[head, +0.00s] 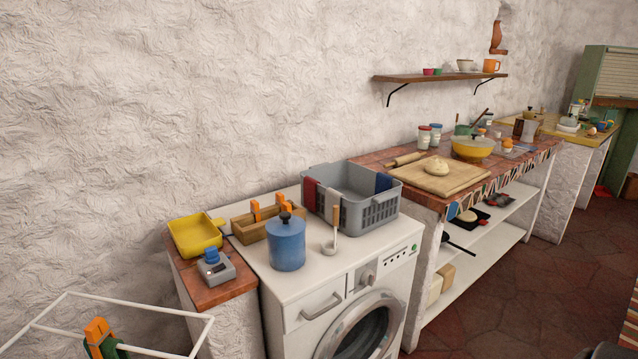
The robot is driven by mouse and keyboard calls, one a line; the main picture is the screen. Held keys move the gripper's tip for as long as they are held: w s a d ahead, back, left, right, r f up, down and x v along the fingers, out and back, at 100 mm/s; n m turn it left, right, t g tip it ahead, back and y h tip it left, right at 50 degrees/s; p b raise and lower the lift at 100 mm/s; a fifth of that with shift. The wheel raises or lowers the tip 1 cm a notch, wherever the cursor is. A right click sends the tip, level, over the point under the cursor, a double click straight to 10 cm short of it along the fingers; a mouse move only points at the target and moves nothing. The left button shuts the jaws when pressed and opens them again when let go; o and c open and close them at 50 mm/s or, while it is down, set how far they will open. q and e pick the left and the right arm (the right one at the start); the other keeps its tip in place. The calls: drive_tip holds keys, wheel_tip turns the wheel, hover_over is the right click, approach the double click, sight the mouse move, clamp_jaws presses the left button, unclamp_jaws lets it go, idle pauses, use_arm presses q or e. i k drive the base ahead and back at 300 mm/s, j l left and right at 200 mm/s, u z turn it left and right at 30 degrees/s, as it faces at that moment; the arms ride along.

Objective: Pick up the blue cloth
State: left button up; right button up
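The blue cloth (384,182) is a small dark blue piece draped over the right rim of the grey laundry basket (378,212). The basket stands on top of the white washing machine (300,285), against the wall. Only the part of the cloth at the rim shows clearly. A red cloth (309,192) hangs over the basket's left side. Neither of my grippers can be made out in the head view, and nothing is touching the blue cloth.
A blue canister (286,244), a ladle (334,232) and a wooden box (249,226) with orange pegs stand left of the basket. A white rack (170,311) is at lower left. Right of the machine is a tiled counter with a dough board (448,182).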

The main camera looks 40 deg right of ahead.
sight(383, 181)
drive_tip(key=l+u, duration=0.3)
drive_tip(key=l, duration=0.45)
drive_tip(key=l+u, duration=0.35)
drive_tip(key=l, duration=0.35)
drive_tip(key=k+l+u, duration=0.1)
drive_tip(key=l+u, duration=0.2)
drive_tip(key=l, duration=0.4)
